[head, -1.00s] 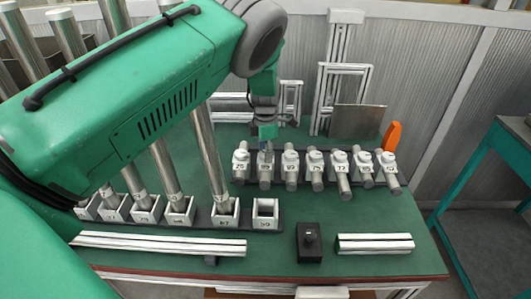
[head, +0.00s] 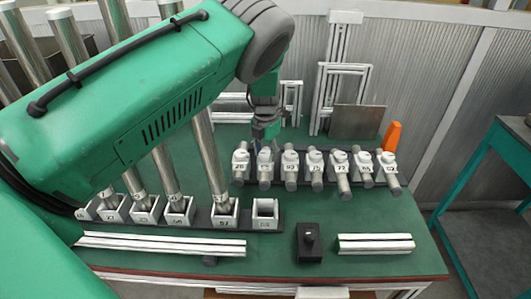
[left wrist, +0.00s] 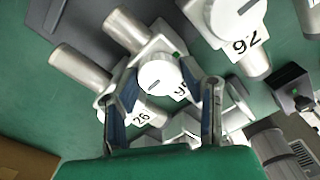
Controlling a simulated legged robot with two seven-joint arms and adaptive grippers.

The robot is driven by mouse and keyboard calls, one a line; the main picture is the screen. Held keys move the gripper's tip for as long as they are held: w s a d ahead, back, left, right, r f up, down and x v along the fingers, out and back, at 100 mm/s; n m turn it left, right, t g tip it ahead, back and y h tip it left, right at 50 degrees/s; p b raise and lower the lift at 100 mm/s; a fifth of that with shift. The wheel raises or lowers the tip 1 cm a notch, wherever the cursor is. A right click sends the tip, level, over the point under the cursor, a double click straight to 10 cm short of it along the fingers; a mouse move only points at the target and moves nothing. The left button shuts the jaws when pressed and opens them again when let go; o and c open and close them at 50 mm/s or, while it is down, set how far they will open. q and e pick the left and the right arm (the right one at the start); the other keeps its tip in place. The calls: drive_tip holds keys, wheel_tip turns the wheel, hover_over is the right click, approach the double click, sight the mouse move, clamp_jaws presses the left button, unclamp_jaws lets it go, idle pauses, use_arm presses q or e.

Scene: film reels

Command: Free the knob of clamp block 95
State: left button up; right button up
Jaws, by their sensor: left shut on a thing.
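Clamp block 95 (head: 265,166) is second from the left in the row of clamp blocks on the green bench. In the left wrist view its round white knob (left wrist: 158,74), with a dark slot, sits between the fingers, and part of its label shows beside the right finger. My left gripper (head: 266,135) reaches down to this block from behind. Its fingers (left wrist: 168,100) are shut on the knob in the left wrist view. The exact contact points are partly hidden by the fingers. My right gripper is in neither view.
Clamp block 26 (head: 240,164) is close on the left, and another block (head: 290,165) is close on the right. Numbered sockets holding tubes, and an empty socket (head: 265,222), stand nearer. A black box (head: 309,254) and a rail (head: 375,244) lie at the front.

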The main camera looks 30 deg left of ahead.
sight(267, 152)
use_arm(q)
drive_tip(key=shift+w+r, duration=0.25)
drive_tip(key=shift+w, duration=0.05)
drive_tip(key=o, duration=1.1)
drive_tip(key=shift+o, duration=0.2)
drive_tip(key=shift+f, duration=0.2)
drive_tip(key=shift+r, duration=0.1)
drive_tip(key=shift+r, duration=0.25)
wheel_tip(267, 152, up, 11)
drive_tip(key=shift+r, duration=0.1)
